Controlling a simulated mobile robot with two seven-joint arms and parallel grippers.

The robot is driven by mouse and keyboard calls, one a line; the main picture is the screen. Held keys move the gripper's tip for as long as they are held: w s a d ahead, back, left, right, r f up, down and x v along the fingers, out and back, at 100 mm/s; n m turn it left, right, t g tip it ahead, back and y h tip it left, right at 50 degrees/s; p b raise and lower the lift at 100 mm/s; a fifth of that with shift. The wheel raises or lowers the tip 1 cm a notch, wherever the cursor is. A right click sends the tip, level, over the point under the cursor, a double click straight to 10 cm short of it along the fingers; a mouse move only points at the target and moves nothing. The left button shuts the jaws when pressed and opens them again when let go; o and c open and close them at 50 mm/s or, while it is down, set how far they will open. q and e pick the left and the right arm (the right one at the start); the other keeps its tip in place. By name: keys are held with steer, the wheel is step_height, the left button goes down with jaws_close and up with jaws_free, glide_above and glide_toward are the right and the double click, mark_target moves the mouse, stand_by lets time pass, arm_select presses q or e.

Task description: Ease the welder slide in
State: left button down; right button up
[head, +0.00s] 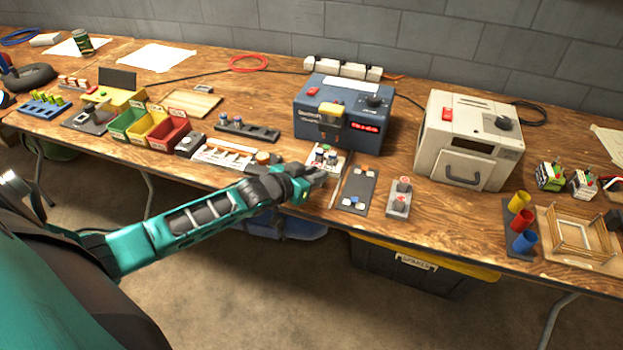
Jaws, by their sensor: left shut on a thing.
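The welder (370,125) is a dark blue box with a yellow-and-black head on its front, a red button, a black knob and a lit red display. The welder slide (341,161) is a pale plate in front of it, sticking out toward the table's front edge, with small coloured parts on top. My left gripper (322,176) is at the near end of the slide and shut on it; the fingers hide the exact grip. The gap between slide and welder is too small to judge. My right gripper is out of view.
A dark strip (358,188) and a grey two-button block (399,198) lie close right of the slide. A white oven-like box (467,142) stands farther right. Left are a white rack (224,154) and coloured bins (168,134). Bare wood shows between welder and white box.

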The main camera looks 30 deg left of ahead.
arm_select(q)
steer(key=c, duration=0.9)
jaws_free()
steer(key=shift+c, duration=0.2)
steer(key=shift+s, duration=0.15)
steer(key=shift+p+v, duration=0.7)
steer(key=shift+v, duration=1.95)
steer(key=p+v, duration=0.1)
steer(key=v, duration=0.6)
steer(key=shift+s+r, duration=0.15)
steer(key=shift+s, duration=0.05)
